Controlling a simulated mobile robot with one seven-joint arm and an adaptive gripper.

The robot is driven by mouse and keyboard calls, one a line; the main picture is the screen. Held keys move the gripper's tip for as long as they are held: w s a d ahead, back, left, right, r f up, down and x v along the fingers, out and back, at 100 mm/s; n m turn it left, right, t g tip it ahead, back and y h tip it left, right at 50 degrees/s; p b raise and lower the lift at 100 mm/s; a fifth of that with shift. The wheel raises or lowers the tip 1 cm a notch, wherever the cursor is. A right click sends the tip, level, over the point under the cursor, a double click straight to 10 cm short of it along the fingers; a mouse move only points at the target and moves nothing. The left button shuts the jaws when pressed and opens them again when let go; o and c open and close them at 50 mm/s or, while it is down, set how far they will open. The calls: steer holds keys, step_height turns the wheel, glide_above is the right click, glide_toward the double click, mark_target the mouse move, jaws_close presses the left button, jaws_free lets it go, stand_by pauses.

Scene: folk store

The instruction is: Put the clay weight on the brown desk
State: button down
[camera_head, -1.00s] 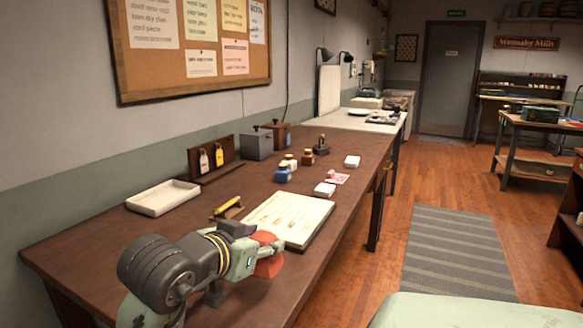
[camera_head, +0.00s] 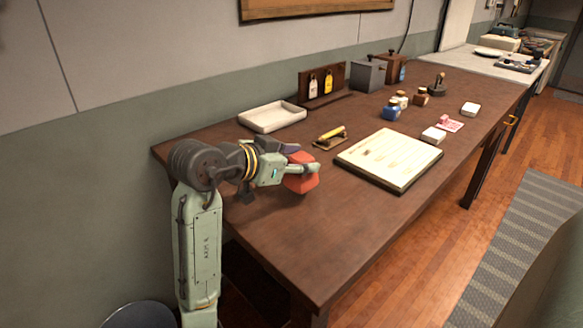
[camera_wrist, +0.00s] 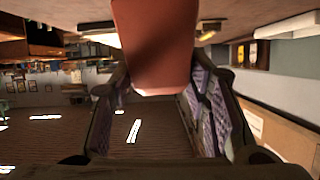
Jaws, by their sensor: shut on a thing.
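The clay weight is a red-orange block (camera_head: 303,180) held at the end of my arm in the head view. My gripper (camera_head: 292,170) is shut on it, and the block hangs over the near left part of the brown desk (camera_head: 290,245). I cannot tell for certain whether its underside touches the desk. In the wrist view the clay weight (camera_wrist: 155,45) shows at top centre between the two fingers of my gripper (camera_wrist: 158,90).
A white tray (camera_head: 272,116) is behind. Small bottles (camera_head: 392,109), white blocks and boxes stand farther back. The desk's near front part is clear.

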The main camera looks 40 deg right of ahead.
steer(key=shift+w+a, duration=0.1)
steer(key=shift+w, duration=0.2)
steer(key=f, duration=0.1)
steer(key=w+f+p, duration=0.1)
steer(key=f, duration=0.1)
steer(key=shift+a+f, duration=0.1)
steer(key=shift+a, duration=0.1)
steer(key=shift+f, duration=0.2)
steer(key=shift+f, duration=0.2)
steer(key=c, duration=0.9)
jaws_free()
steer(key=shift+r, duration=0.3)
steer(key=b+v, duration=0.1)
steer(key=v, duration=1.1)
steer(key=shift+f+b, duration=0.1)
steer(key=shift+b, duration=0.3)
